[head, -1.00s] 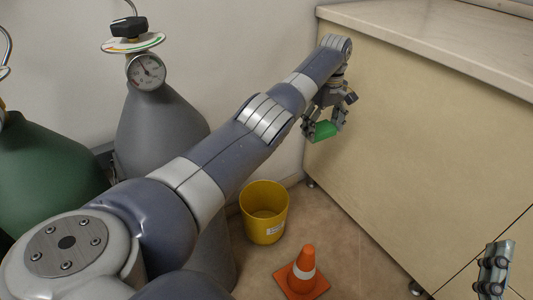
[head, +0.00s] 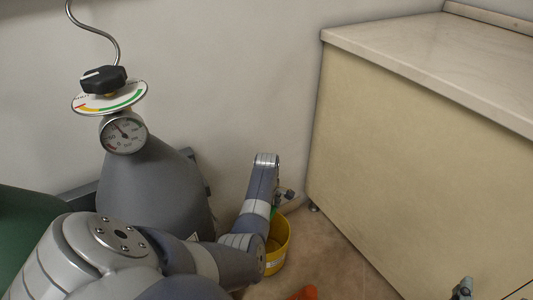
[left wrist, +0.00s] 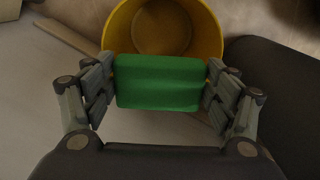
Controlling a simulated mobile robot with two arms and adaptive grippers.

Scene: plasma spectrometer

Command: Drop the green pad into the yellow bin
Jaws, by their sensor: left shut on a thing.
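The green pad (left wrist: 158,82) is a flat block held between the two fingers of my left gripper (left wrist: 161,86). In the head view my left gripper (head: 286,197) is small and partly hidden by its own arm, above the yellow bin (head: 279,248). In the left wrist view the bin (left wrist: 209,27) lies beyond the pad with its opening facing the camera. The pad covers the bin's near edge there. The bin looks empty where its inside shows. My right gripper (head: 463,290) shows only as a small tip at the lower right.
A grey gas cylinder (head: 155,185) with a gauge stands left of the bin. A green cylinder (head: 35,225) is at the far left. A beige cabinet (head: 410,150) stands to the right. The tip of an orange cone (head: 304,293) shows on the floor.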

